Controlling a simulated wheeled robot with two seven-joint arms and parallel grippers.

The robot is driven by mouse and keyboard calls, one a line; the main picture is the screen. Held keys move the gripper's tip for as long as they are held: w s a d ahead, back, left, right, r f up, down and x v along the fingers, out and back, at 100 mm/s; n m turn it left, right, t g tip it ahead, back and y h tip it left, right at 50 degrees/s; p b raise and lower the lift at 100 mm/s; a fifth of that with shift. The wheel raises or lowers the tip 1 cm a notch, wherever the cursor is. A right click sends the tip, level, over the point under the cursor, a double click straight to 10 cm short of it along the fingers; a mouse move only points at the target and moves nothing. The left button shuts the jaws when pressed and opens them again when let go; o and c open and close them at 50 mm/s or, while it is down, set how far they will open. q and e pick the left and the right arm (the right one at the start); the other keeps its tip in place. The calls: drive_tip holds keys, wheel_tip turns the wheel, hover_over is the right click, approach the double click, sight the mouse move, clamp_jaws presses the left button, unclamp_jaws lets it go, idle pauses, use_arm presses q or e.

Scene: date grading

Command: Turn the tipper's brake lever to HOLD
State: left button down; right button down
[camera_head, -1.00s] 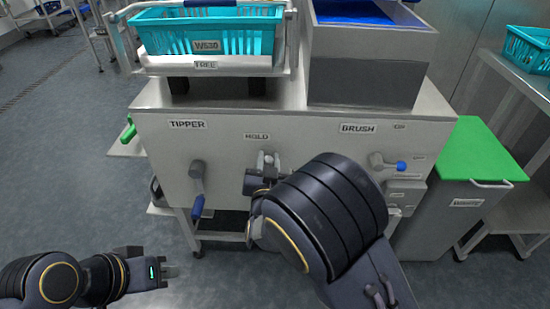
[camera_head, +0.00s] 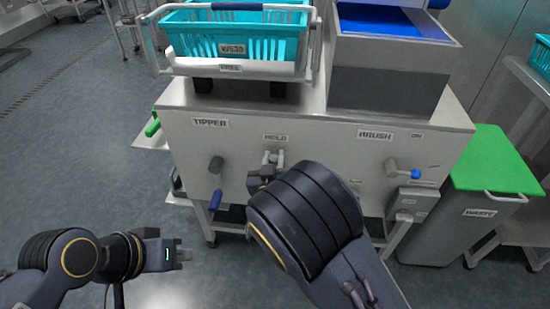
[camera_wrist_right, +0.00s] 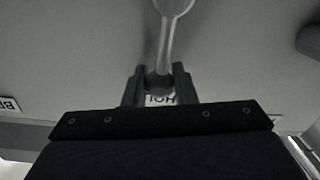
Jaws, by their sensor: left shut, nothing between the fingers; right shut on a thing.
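The tipper's brake lever (camera_wrist_right: 166,45) is a grey metal rod on the machine's front panel. In the right wrist view, which looks upside down, it runs from its pivot toward the HOLD label (camera_wrist_right: 160,99). In the head view the lever's top sits just below the HOLD label (camera_head: 275,137). My right gripper (camera_head: 266,172) is shut on the lever's end; its fingers (camera_wrist_right: 159,85) stand either side of it. My dark right arm hides part of the panel below. My left gripper (camera_head: 186,255) is shut and empty, low at the left, away from the machine.
A crank with a blue grip (camera_head: 215,200) hangs under the TIPPER label (camera_head: 210,122). A blue-tipped brush switch (camera_head: 404,171) is to the right. A teal crate (camera_head: 190,40) sits on the tipper frame. A green-lidded waste bin (camera_head: 493,170) stands at the right. Floor at the left is free.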

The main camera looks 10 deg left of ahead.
drive_tip(key=c, duration=1.2)
unclamp_jaws()
drive_tip(key=s+p, duration=0.1)
drive_tip(key=s, duration=0.7)
drive_tip(key=shift+w+d, duration=0.15)
